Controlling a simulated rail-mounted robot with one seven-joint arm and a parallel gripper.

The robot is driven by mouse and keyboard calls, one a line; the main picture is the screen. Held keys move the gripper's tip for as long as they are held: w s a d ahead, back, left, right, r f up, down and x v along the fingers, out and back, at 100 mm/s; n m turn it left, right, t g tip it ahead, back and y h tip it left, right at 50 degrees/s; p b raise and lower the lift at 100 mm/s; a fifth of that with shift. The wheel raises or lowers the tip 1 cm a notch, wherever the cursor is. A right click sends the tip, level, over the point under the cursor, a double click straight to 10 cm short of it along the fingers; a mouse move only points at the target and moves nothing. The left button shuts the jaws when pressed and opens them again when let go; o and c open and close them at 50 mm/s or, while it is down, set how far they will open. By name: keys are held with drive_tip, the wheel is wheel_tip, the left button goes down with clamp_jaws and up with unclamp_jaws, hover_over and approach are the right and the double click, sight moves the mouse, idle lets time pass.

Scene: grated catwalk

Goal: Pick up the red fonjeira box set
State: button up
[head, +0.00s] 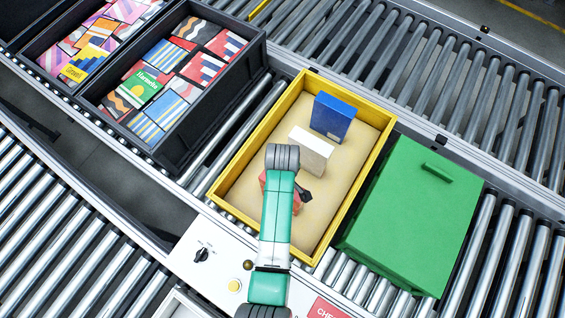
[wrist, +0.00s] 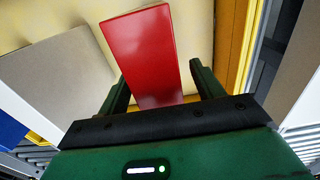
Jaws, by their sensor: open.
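The red box (head: 297,204) stands in the yellow-rimmed crate (head: 225,160), largely hidden behind my arm in the head view. In the wrist view the red box (wrist: 148,50) shows a smooth, glossy face. My gripper (wrist: 160,82) is open, with one finger on each side of the near end of the red box. A gap shows between the box and each finger, and I cannot tell how deep the fingers reach. In the head view my gripper is mostly hidden by the arm; a dark part shows beside the red box.
A pale box (head: 311,152) and a blue box (head: 333,117) stand in the same crate; the pale box (wrist: 55,75) is left of my gripper in the wrist view. A green lidded box (head: 412,215) is right of the crate. Dark bins (head: 150,150) with patterned boxes are left.

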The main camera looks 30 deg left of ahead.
clamp_jaws()
idle(0.3)
